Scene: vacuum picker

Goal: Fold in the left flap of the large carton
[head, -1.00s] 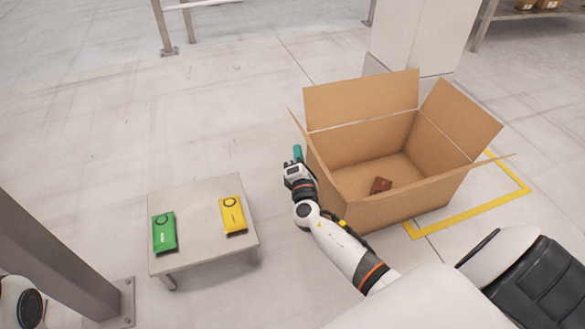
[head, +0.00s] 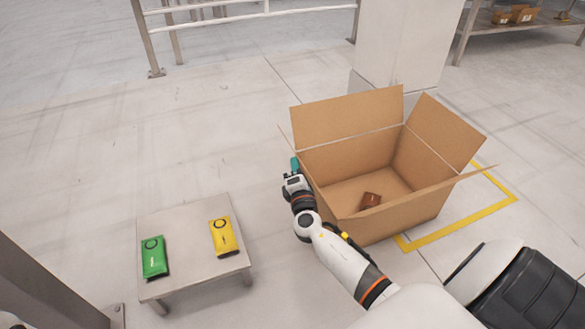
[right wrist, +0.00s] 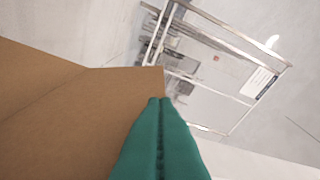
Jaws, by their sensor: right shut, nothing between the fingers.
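The large brown carton (head: 405,216) stands open on the floor right of centre in the head view. Its back flap stands up and its right flap leans outward. Its left flap (head: 287,136) shows nearly edge-on as a thin strip at the left rim. My right gripper (head: 294,163), with green fingers, is shut and empty just outside the carton's left side. In the right wrist view the shut fingers (right wrist: 159,100) overlap the edge of a brown cardboard panel (right wrist: 70,120); contact cannot be told. My left gripper is out of view.
A small brown item (head: 370,200) lies inside the carton. A low table (head: 190,272) to the left holds a green pack (head: 154,257) and a yellow pack (head: 222,236). A pale pillar (head: 405,45) stands behind the carton.

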